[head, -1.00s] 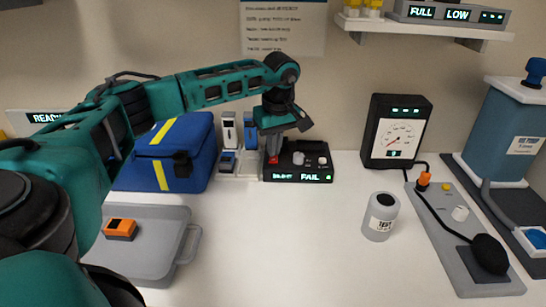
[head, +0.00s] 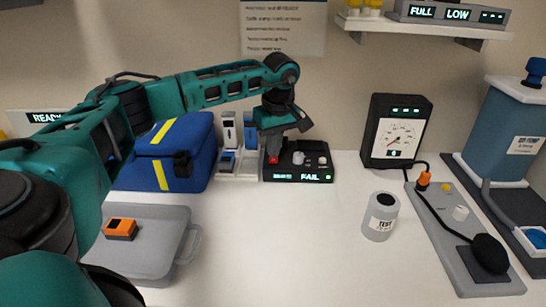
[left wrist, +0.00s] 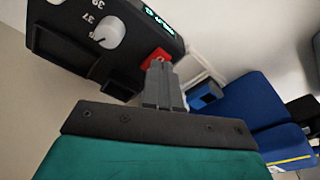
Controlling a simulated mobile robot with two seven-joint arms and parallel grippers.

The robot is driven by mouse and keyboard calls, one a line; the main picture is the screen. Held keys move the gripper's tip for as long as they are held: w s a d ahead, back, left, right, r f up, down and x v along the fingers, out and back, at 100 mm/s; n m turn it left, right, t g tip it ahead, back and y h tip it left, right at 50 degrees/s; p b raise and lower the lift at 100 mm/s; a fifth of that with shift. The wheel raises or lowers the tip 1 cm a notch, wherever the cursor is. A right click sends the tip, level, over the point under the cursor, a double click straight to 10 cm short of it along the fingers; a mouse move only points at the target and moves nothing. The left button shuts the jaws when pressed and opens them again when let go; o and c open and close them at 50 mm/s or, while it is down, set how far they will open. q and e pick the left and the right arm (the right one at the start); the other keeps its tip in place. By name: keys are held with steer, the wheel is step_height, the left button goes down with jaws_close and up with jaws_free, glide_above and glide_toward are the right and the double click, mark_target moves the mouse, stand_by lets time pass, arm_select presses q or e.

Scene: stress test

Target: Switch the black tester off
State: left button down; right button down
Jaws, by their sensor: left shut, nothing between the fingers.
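The black tester (head: 312,171) stands at the back middle of the table, its front display lit with FAIL and a small green light. In the left wrist view the tester (left wrist: 128,62) shows a white knob (left wrist: 109,32), numbers and a red switch (left wrist: 156,57) at its corner. My left gripper (left wrist: 162,66) is shut and empty, its fingertips at the red switch, partly covering it. I cannot tell whether they press it. In the head view this gripper (head: 273,152) reaches down over the tester's left side. My right gripper is not in view.
A blue bag (head: 190,140) with yellow stripes and a small rack (head: 236,170) stand left of the tester. A black gauge box (head: 376,150) and a grey TEST can (head: 380,217) are to the right. A grey case (head: 150,250) lies front left. The middle table is clear.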

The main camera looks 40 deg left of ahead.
mark_target(273, 160)
arm_select(q)
steer(key=shift+f+b, duration=0.4)
steer(key=shift+f, duration=0.4)
stand_by(0.4)
step_height(273, 160, up, 7)
steer(key=p, duration=0.6)
steer(key=shift+r+p, duration=0.1)
steer(key=shift+p, duration=0.2)
stand_by(0.3)
